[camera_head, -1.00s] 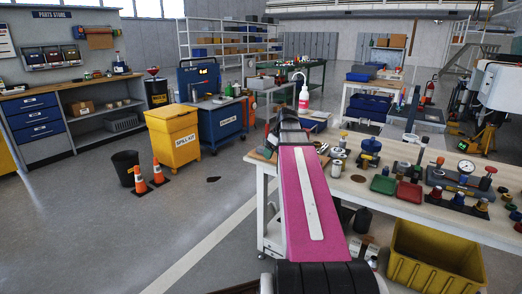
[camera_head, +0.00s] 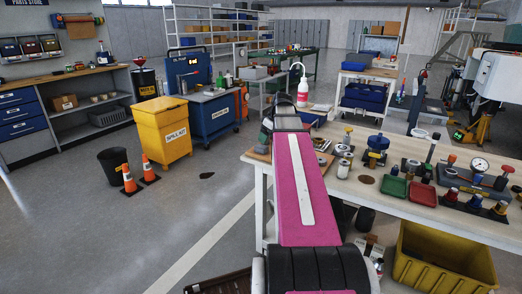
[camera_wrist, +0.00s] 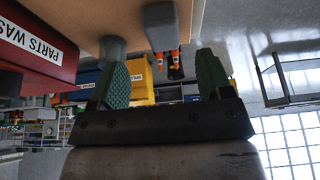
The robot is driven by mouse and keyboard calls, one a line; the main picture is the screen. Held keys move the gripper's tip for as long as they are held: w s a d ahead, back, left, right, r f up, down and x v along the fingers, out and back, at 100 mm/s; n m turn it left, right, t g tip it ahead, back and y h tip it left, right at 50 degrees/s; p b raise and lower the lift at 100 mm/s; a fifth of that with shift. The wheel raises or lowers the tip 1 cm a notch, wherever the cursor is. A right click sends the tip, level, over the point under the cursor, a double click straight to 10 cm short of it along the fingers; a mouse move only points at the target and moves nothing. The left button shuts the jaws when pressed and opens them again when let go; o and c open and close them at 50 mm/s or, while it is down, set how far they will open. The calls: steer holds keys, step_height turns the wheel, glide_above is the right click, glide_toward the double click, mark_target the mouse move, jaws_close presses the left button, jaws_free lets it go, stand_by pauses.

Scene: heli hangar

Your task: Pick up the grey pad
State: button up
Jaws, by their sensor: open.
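My gripper (camera_wrist: 162,85) is open in the wrist view, with green textured fingers apart and nothing held between them. That view is upside down, so the wooden surface (camera_wrist: 75,18) is at its top. A grey block-like thing (camera_wrist: 160,25) rests on this surface, near and beyond the fingertips. It may be the grey pad, but I cannot be sure. A second grey-green piece (camera_wrist: 113,47) is by the left finger. In the head view my gripper (camera_head: 267,132) is over the left end of the workbench (camera_head: 340,190); my arm hides much of that spot.
A red "PARTS WASH" container (camera_wrist: 35,50) is close on the left in the wrist view. In the head view a white-and-pink bottle (camera_head: 302,92), jars and small trays (camera_head: 422,194) crowd the bench. A yellow bin (camera_head: 445,262) stands below. Floor to the left is open before the cones (camera_head: 129,180).

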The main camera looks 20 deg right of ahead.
mark_target(262, 146)
steer(key=shift+a+x, duration=0.2)
steer(key=shift+x, duration=2.95)
steer(key=shift+r, duration=0.1)
steer(key=c, duration=1)
